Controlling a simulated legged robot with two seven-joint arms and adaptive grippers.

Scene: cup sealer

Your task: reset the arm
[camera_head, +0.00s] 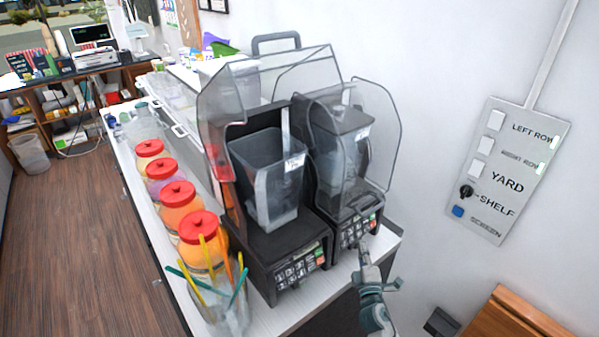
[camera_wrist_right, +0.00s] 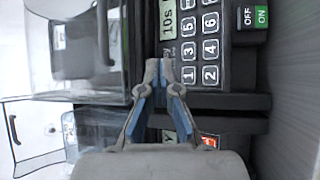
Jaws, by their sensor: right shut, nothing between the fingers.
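My right gripper (camera_head: 363,250) is shut and empty in the head view, low and right of centre. Its fingertips are at the front of the right-hand blender machine (camera_head: 353,217), close to its keypad (camera_head: 358,231). In the right wrist view the closed fingertips (camera_wrist_right: 166,70) are in front of the keypad (camera_wrist_right: 196,48), beside the keys marked 1 and 2. I cannot tell whether they touch it. A green ON key (camera_wrist_right: 262,16) is farther right in that view. My left gripper is not in view.
A second blender (camera_head: 275,180) with its cover open stands left of the first. Jars with red lids (camera_head: 180,207) and a holder of coloured straws (camera_head: 222,305) line the counter's left edge. A labelled wall panel (camera_head: 508,172) and a wooden piece (camera_head: 510,318) are at right.

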